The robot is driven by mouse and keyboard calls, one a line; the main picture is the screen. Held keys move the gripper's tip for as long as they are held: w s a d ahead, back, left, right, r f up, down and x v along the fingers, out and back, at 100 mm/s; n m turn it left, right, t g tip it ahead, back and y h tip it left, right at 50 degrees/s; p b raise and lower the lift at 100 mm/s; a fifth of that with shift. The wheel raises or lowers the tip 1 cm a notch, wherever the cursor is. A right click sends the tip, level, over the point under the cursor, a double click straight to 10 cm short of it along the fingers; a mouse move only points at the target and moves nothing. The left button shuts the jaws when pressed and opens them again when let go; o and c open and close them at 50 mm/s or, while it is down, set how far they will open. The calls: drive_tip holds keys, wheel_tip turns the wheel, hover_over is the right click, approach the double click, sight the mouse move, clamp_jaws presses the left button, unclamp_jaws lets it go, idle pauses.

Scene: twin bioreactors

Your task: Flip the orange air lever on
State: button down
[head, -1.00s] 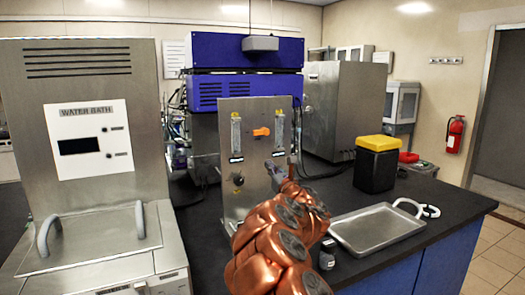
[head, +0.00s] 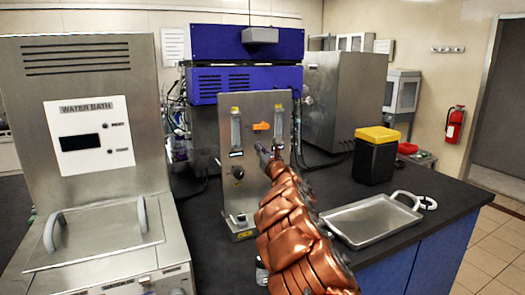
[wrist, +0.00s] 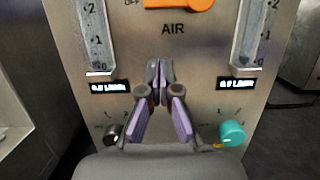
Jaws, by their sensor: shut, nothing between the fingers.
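The orange air lever (head: 261,126) sits on the upper part of the upright steel panel (head: 250,190), between two flow tubes. In the wrist view the lever (wrist: 180,4) is at the top edge, partly cut off, lying sideways above the word AIR, with an OFF mark by its left end. My gripper (wrist: 159,68) is shut and empty, in front of the panel with its tips below the lever and the AIR label. In the head view my gripper (head: 260,148) shows just below the lever, apart from it in the picture.
Flow tubes (wrist: 96,35) and (wrist: 252,35) flank the label, with a black knob (wrist: 112,133) and a teal knob (wrist: 232,132) below. A water bath (head: 90,150) stands at left. A steel tray (head: 370,221) and a yellow-lidded black bin (head: 375,158) are at right.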

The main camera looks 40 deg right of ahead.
sight(260, 126)
drive_tip(key=shift+w+d+r, duration=0.15)
drive_tip(key=shift+w, duration=0.25)
drive_tip(key=shift+r+p, duration=1.25)
drive_tip(key=shift+r, duration=0.7)
drive_tip(key=shift+f+b, duration=0.1)
drive_tip(key=shift+b, duration=0.6)
drive_tip(key=shift+m, duration=0.4)
drive_tip(key=shift+b, duration=0.35)
